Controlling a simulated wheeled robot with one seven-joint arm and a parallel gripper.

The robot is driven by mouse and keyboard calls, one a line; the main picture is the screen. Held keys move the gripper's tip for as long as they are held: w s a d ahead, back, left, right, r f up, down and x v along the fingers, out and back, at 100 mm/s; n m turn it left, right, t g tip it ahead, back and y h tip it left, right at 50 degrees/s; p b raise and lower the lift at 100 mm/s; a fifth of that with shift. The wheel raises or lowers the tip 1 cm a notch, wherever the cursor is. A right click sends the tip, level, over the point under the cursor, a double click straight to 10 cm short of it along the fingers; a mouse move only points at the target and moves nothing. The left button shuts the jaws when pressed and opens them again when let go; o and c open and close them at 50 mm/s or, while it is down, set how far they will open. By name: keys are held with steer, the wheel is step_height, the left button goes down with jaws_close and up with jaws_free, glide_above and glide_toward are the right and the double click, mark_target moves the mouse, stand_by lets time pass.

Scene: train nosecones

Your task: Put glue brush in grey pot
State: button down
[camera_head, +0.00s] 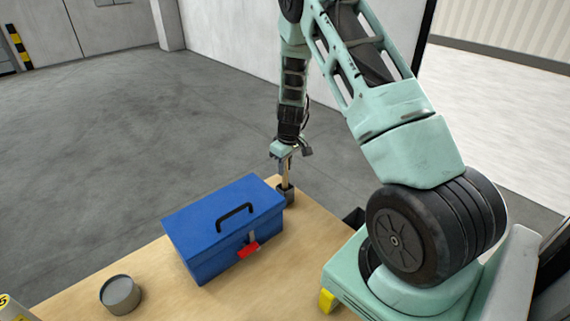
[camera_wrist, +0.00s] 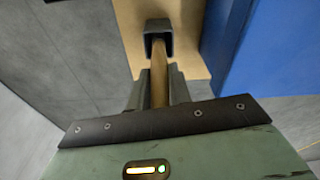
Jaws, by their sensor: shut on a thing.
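The glue brush has a light wooden handle (camera_wrist: 159,80), which my gripper (camera_wrist: 155,92) is shut on. In the head view my gripper (camera_head: 285,155) is at the table's far corner, behind the blue toolbox, with the brush upright below it. The lower end of the handle meets a dark square block or holder (camera_head: 285,194), also in the wrist view (camera_wrist: 158,27). The bristles are not visible, and I cannot tell if they are inside it. The grey pot (camera_head: 120,294), round and low, stands on the table at the near left, well away from my gripper.
A blue toolbox (camera_head: 222,226) with a black handle and red latch stands between my gripper and the grey pot. The wooden table (camera_head: 175,297) has clear room in front of the toolbox. A white and yellow object (camera_head: 12,308) is at the lower left edge.

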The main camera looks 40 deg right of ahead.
steer(key=shift+f, duration=0.2)
steer(key=shift+f, duration=0.2)
steer(key=c, duration=1.3)
jaws_free()
steer(key=shift+r, duration=0.1)
